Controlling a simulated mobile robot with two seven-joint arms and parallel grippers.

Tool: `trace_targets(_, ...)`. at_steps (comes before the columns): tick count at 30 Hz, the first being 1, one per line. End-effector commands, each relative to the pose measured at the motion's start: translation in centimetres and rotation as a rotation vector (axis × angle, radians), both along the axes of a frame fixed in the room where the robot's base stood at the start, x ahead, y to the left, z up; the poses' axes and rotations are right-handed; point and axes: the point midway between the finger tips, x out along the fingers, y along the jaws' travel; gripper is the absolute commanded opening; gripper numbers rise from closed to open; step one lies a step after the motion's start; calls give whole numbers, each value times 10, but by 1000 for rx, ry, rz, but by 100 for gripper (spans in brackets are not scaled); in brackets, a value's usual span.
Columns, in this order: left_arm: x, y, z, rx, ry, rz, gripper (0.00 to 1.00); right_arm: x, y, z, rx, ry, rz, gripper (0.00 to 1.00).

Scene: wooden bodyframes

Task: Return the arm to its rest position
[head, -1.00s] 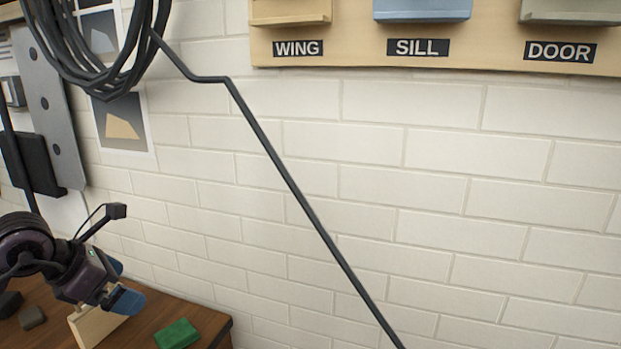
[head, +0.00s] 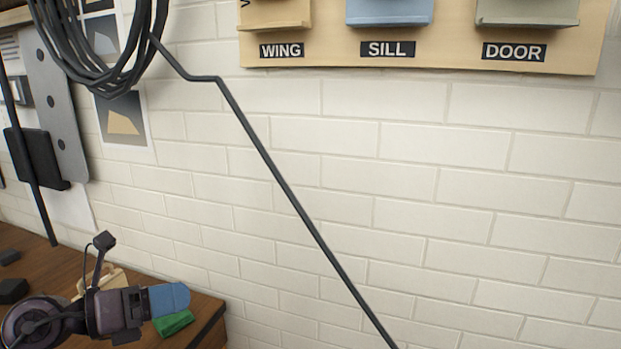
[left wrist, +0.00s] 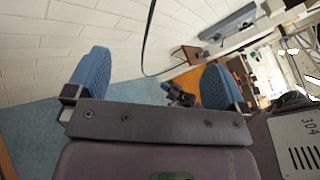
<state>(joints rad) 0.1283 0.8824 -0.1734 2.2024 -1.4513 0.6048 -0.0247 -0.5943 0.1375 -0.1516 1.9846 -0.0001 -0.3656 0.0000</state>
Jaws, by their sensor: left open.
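My left arm comes in at the lower left of the head view. Its gripper, with blue fingertips (head: 168,299), points right in front of the wooden table. In the left wrist view the two blue fingers stand wide apart with nothing between them (left wrist: 155,88). A pale wooden piece (head: 112,279) stands on the table behind the gripper, partly hidden by it. A green block (head: 174,323) lies near the table's right corner, partly behind the fingertips. My right gripper does not show in the head view.
The wooden table (head: 205,312) ends just right of the green block. Dark blocks (head: 12,290) lie at its left. A black cable (head: 290,195) hangs down the white brick wall. A board with WING, SILL and DOOR labels (head: 387,49) is above.

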Motion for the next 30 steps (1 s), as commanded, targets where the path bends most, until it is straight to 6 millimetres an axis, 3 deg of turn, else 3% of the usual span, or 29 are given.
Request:
trace_targets(3,-6,-2,12,-287,44,79,100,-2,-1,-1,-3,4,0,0)
trace_targets(7,-8,10,21,-583,109,198,100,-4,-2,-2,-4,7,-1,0)
trace_targets(14,-10,55,7,-1063,272,487,100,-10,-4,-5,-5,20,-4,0)
trace_targets(17,-14,77,-13,-1248,364,639,100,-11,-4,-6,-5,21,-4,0)
trace_targets(23,-37,113,-74,-1564,582,982,100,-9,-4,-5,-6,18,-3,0)
trace_targets(30,-95,125,-162,-1817,914,1445,100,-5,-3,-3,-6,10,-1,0)
